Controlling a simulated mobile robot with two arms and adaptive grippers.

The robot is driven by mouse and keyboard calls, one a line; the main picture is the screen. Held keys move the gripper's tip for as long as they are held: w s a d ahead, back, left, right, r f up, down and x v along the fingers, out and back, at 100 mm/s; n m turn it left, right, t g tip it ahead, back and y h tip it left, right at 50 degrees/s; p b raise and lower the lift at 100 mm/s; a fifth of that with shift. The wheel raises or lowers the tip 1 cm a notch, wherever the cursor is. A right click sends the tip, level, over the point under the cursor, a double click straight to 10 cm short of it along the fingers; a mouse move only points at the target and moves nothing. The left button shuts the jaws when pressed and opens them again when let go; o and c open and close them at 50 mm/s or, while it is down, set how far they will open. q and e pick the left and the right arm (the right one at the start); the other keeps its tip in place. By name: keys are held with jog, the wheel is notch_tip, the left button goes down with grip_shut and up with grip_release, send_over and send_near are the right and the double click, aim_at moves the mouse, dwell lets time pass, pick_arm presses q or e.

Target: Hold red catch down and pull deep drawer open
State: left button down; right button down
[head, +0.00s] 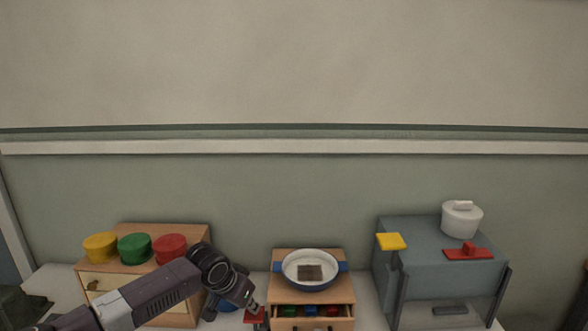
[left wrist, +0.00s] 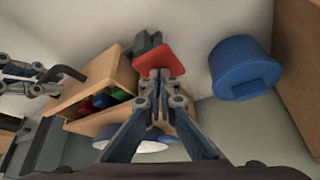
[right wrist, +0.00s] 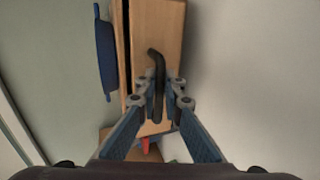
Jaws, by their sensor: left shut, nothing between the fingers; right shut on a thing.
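The red catch (head: 257,317) is a red plate at the left side of the small wooden cabinet (head: 288,258). My left gripper (left wrist: 160,76) is shut and empty, its tips at the edge of the red catch (left wrist: 160,58), seemingly touching it. Whether the catch is pressed down I cannot tell. A drawer (head: 347,311) stands open, with blue, green and red pieces inside; it also shows in the left wrist view (left wrist: 72,85). My right gripper (right wrist: 158,88) is shut on the dark bent handle (right wrist: 155,54) at the wooden drawer front (right wrist: 160,25); it is outside the head view.
A white pan (head: 310,258) with blue handles stands on the cabinet. A blue lidded tub (left wrist: 240,68) is beside the catch. At left, a wooden cabinet (head: 205,238) carries yellow, green and red tubs. At right, a grey cabinet (head: 425,265) bears a white pot (head: 461,222).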

jog(key=c, duration=1.8)
grip_release()
jog(key=v, duration=0.8)
pick_arm(q)
notch_tip(320, 180, up, 9)
jog(key=shift+r, duration=0.1)
dwell(0.4)
jog(key=v, duration=1.2)
